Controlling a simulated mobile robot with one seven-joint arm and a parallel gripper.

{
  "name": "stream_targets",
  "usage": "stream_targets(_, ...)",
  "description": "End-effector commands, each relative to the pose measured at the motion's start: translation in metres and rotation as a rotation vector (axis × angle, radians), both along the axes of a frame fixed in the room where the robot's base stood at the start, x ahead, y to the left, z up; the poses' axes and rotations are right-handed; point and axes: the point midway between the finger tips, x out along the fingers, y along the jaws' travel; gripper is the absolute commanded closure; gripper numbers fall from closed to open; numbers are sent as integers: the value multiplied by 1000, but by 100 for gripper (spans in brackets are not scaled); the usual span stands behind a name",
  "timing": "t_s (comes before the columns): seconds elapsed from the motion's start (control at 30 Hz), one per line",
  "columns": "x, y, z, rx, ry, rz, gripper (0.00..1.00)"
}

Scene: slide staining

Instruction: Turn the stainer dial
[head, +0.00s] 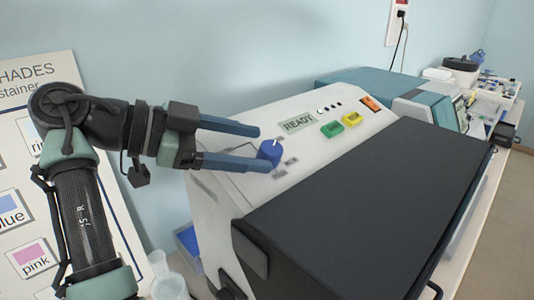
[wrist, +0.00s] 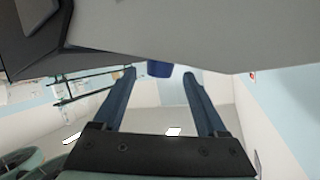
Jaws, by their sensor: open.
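The stainer (head: 222,196) is a white machine with a sloped panel and a large dark lid. Its blue dial (head: 270,151) sits at the panel's left end. My gripper (head: 266,149) is open, with two long blue fingers reaching in from the left. In the head view the nearer fingertip overlaps the dial's lower edge and the other lies above and left of it. In the wrist view the dial (wrist: 160,69) shows between and just beyond the fingertips. I cannot tell whether either finger touches it.
The panel has a READY display (head: 297,121), a green button (head: 332,129), a yellow button (head: 353,119) and an orange switch (head: 371,103). The dark lid (head: 370,200) fills the right side. A shades chart (head: 108,185) stands at left. Clear containers (head: 168,284) stand below.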

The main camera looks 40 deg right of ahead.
Motion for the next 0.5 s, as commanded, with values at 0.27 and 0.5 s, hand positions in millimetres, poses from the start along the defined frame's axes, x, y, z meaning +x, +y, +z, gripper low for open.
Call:
stream_targets(0.27,13,57,21,1,-1,3,25)
stream_targets(0.5,18,80,31,2,0,1,25)
